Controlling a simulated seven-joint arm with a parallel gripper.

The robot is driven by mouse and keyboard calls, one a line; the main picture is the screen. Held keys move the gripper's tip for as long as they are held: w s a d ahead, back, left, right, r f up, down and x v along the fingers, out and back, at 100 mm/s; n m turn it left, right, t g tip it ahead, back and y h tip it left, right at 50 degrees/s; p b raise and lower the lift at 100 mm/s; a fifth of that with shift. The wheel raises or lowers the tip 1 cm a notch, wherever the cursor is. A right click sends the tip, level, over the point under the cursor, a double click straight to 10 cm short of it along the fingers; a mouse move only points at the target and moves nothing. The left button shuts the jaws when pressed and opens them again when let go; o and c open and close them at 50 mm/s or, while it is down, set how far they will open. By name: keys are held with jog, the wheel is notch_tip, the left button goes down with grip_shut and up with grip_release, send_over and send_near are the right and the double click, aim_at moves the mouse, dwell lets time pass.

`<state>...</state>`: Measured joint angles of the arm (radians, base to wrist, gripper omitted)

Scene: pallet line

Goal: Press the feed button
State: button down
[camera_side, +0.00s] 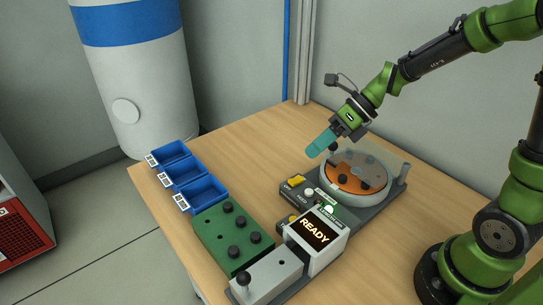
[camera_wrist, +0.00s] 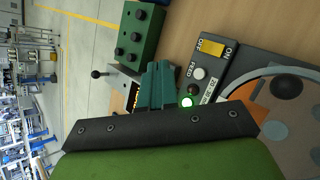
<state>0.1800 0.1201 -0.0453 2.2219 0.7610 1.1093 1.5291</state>
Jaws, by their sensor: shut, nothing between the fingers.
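The feed button (camera_side: 309,192) is a small white round button on the dark control panel beside the round feeder. In the wrist view the white button (camera_wrist: 199,74) sits by the printed word FEED, to the right of my fingers. My gripper (camera_side: 312,152) has teal fingers, shut and empty, held in the air above the panel and apart from it. Its fingers (camera_wrist: 158,68) show together in the wrist view. A yellow ON/OFF switch (camera_side: 296,181) is on one side of the button, and a lit green lamp (camera_side: 328,209) is on the other.
The round feeder (camera_side: 357,196) with an orange disc and dark pucks stands right of the panel under a clear cover. A display (camera_side: 327,250) reads READY. A green block (camera_side: 218,258) with black knobs, a grey fixture with a lever, and blue bins (camera_side: 207,202) stand left.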

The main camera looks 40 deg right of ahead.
dwell(0.3)
jog(key=shift+f, duration=4.4)
jog(key=shift+f, duration=0.1)
jog(key=shift+f, duration=0.3)
jog(key=shift+f, duration=0.5)
jog(key=shift+r, duration=3.45)
